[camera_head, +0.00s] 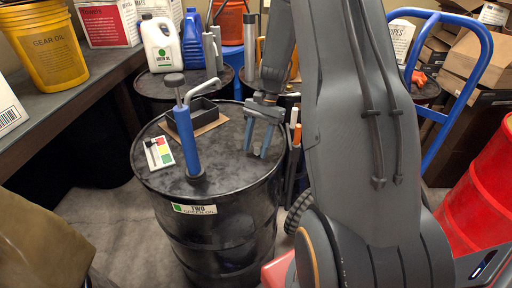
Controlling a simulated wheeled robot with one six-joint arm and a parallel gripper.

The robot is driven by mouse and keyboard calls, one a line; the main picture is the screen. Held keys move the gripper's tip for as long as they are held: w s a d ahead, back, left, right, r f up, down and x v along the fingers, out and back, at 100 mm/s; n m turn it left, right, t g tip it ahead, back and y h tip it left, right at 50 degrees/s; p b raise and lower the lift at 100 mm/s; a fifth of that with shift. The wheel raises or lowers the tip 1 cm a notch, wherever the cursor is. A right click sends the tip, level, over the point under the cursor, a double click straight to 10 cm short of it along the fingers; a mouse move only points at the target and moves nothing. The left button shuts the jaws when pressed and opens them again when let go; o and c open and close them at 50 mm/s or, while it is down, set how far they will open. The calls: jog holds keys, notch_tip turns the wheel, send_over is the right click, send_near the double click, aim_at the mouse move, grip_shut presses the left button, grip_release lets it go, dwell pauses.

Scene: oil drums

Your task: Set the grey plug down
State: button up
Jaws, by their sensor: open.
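My gripper (257,153) is open, its two blue-grey fingers pointing down at the right side of the black drum's top (222,170). The fingertips look at or just above the drum top, and I cannot tell if they touch it. I cannot make out a grey plug between or beside the fingers; it may be too small or hidden.
A blue hand pump (186,140) with a grey spout stands upright on the drum, left of my gripper. Behind it a black open tray (192,114) rests on cardboard. A colour card (159,153) lies at left. A blue hand truck (458,110) and red drum (480,195) stand right.

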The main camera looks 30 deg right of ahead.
jog(key=b+v, duration=0.3)
jog(key=v, duration=0.7)
jog(key=s+a+f+n+t+h, duration=0.3)
jog(key=s+a+n, duration=0.9)
jog(key=s+a, duration=0.4)
jog(key=shift+s+a+f+h+b, duration=0.25)
jog(key=shift+a+h, duration=0.25)
jog(key=shift+a, duration=0.5)
